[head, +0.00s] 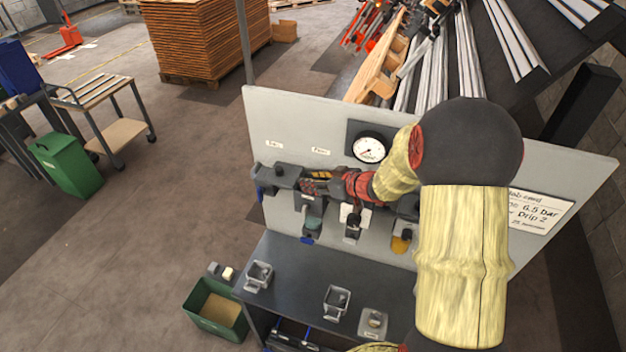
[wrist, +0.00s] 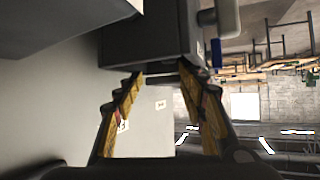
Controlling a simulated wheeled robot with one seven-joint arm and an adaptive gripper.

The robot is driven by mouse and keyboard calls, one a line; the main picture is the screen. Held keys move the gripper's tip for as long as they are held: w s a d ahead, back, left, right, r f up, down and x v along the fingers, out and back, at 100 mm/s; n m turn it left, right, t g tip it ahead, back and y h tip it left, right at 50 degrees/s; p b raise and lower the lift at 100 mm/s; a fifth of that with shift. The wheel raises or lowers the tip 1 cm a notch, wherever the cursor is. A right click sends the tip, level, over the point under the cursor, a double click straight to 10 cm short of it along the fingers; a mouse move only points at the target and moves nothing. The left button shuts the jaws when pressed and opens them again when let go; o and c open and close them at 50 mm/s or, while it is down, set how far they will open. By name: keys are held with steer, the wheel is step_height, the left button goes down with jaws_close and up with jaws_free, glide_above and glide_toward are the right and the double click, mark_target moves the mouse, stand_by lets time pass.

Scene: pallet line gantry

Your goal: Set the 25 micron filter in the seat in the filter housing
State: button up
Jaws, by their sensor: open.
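My gripper (head: 310,184) is open at the left part of the upright grey panel, beside a dark grey block unit (head: 278,176). In the wrist view my open fingers (wrist: 158,78) point at a dark grey block (wrist: 150,45), with no object clearly held between them. Small grey holders stand on the bench: one at the left (head: 258,276), one in the middle (head: 337,301). I cannot tell which part is the 25 micron filter, and the seat is not visible.
A round gauge (head: 369,148) is on the panel (head: 266,125) above my wrist. The dark bench (head: 300,262) has bare room between the holders. A flat grey piece (head: 373,323) lies at its right. A green bin (head: 215,312) stands on the floor at the left.

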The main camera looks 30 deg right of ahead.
steer(key=v, duration=1.2)
steer(key=shift+r, duration=0.35)
